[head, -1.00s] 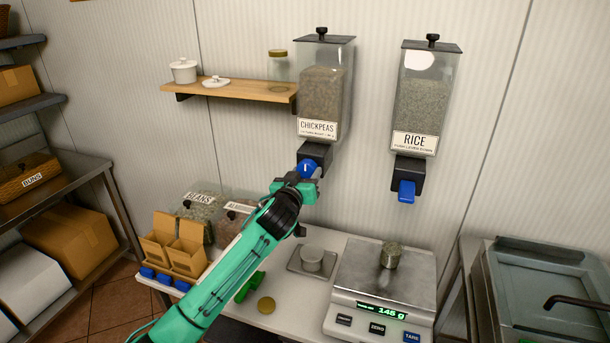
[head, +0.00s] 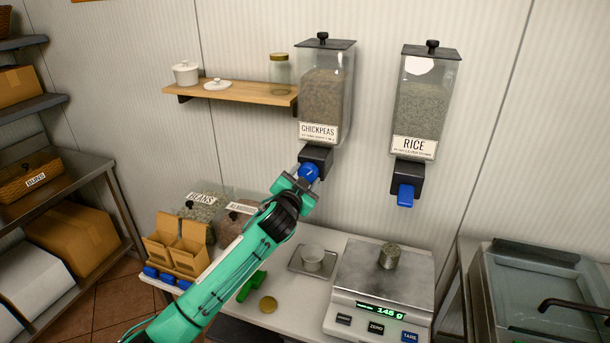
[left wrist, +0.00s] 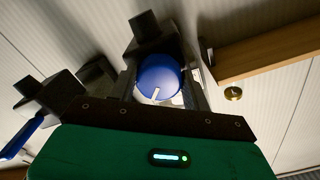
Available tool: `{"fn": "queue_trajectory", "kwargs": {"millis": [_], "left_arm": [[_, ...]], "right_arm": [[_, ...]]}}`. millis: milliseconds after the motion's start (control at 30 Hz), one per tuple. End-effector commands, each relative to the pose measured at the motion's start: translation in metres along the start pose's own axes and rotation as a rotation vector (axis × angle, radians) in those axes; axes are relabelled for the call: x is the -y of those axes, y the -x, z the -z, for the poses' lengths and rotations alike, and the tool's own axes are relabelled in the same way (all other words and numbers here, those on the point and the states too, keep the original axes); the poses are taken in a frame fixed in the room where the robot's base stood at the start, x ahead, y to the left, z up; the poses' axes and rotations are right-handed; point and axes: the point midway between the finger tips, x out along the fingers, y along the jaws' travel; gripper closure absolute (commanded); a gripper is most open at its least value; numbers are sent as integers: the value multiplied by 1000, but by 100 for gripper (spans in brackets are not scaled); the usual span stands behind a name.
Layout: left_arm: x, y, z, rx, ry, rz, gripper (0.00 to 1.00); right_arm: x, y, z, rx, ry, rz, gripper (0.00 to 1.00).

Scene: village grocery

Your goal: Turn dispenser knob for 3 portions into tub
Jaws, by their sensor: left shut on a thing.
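The chickpeas dispenser (head: 325,95) hangs on the wall with its blue knob (head: 308,172) at the bottom front. My left gripper (head: 304,174) is at this knob and shut on it. In the left wrist view the blue knob (left wrist: 160,77) sits between the fingers, and its white mark points down and slightly left. The inside of the tub is not clear to see. My right gripper is not in view.
A rice dispenser (head: 423,105) with a blue lever (head: 405,195) hangs to the right. A scale (head: 357,283) reading about 145 g carries a metal can (head: 389,257). Bins and cardboard boxes (head: 178,246) stand at the left. A wooden shelf (head: 235,91) is on the wall.

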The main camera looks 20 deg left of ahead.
Motion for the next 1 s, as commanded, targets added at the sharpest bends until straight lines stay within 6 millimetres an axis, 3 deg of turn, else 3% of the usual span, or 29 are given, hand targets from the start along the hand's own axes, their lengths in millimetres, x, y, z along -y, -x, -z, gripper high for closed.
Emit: {"fn": "queue_trajectory", "kwargs": {"millis": [600,1000], "left_arm": [[3,0,2,0,-566,-1,74],[3,0,2,0,-779,-1,74]], "right_arm": [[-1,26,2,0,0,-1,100],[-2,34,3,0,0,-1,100]]}}
